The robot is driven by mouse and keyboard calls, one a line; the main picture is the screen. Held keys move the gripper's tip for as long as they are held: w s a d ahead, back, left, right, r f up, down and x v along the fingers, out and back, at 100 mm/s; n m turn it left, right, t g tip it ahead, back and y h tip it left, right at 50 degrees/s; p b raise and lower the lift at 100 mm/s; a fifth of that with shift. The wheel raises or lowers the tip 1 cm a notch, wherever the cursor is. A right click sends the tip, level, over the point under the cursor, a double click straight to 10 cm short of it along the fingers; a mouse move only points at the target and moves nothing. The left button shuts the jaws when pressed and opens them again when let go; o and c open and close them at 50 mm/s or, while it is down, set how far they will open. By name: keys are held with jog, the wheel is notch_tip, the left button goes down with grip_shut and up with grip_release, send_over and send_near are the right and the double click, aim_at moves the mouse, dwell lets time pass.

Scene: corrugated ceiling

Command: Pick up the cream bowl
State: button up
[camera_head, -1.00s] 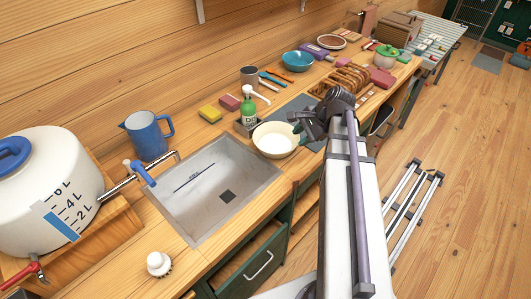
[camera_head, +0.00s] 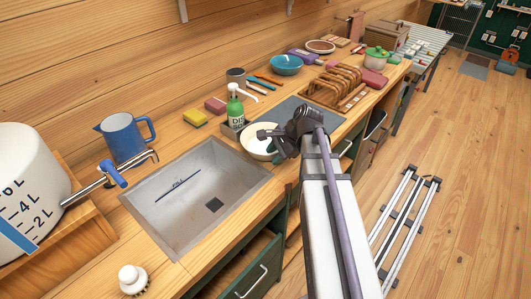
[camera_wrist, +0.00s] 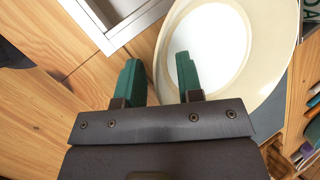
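The cream bowl (camera_head: 254,142) stands upright on the wooden counter at the right of the sink, its right part hidden behind my gripper (camera_head: 271,143). In the wrist view the bowl (camera_wrist: 247,88) fills the upper right, with a pale inside. My gripper (camera_wrist: 157,68) is open, its two green fingers apart. The right finger overlaps the inside of the bowl, and the left finger lies outside it over the wood. The near rim passes between them in the picture. I cannot tell whether either finger touches the bowl.
The metal sink (camera_head: 165,215) is left of the bowl. A green soap bottle (camera_head: 235,107) stands close behind it. A grey mat (camera_head: 296,112) and a wooden rack (camera_head: 335,88) lie to the right. A blue jug (camera_head: 124,138) stands behind the sink.

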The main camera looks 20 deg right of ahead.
jog(key=shift+r, duration=0.15)
grip_shut()
jog(key=shift+r, duration=0.15)
notch_tip(320, 180, up, 10)
jog(key=p, duration=1)
